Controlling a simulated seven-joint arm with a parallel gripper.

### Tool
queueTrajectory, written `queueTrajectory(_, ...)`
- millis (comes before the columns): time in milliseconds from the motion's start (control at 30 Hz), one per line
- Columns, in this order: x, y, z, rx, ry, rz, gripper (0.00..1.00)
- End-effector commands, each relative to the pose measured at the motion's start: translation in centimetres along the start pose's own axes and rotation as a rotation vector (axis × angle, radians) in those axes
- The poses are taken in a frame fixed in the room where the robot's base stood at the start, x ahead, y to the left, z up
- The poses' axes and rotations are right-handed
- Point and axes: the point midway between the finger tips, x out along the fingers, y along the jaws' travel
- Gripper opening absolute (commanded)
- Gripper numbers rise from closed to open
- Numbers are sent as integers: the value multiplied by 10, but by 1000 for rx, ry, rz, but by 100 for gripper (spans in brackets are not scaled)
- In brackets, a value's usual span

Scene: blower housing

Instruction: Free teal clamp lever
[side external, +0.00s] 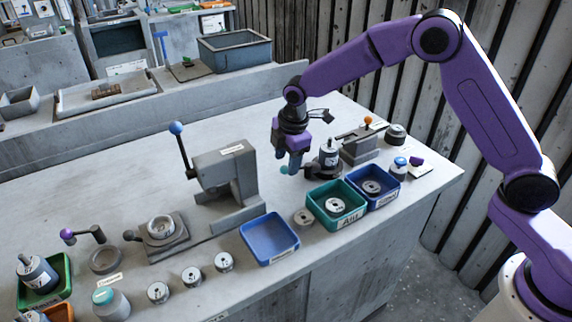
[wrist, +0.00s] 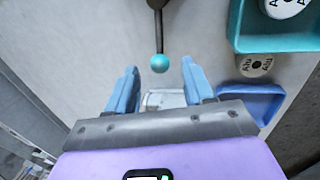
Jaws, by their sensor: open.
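The teal clamp lever shows in the wrist view as a dark rod ending in a teal ball (wrist: 159,63). The rod runs up to the top edge of that view. In the side view the teal ball (side external: 284,170) shows beside my fingertips, and the clamp base (side external: 323,169) stands to its right with a dark and white cylinder (side external: 329,152) on it. My gripper (side external: 292,168) points down, open and empty. In the wrist view my gripper (wrist: 158,66) has its blue fingers spread either side of the ball's line, with no visible contact. The ball's exact height relative to the fingertips is unclear.
A teal tray (side external: 321,210) and a blue tray (side external: 386,197) hold labelled discs nearby. An empty blue tray (side external: 268,244) lies in front. A grey press (side external: 226,180) with a blue-knobbed lever stands left. The bench behind my gripper is clear.

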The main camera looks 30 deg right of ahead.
Motion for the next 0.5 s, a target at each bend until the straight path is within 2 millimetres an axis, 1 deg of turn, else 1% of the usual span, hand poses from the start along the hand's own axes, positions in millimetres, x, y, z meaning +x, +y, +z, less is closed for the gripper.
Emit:
queueTrajectory(33, 8, 0, 0, 0, -1, -2, 52)
queueTrajectory(200, 22, 0, 0, 0, -1, -1, 52)
queueTrajectory(500, 26, 0, 0, 0, 1, 2, 52)
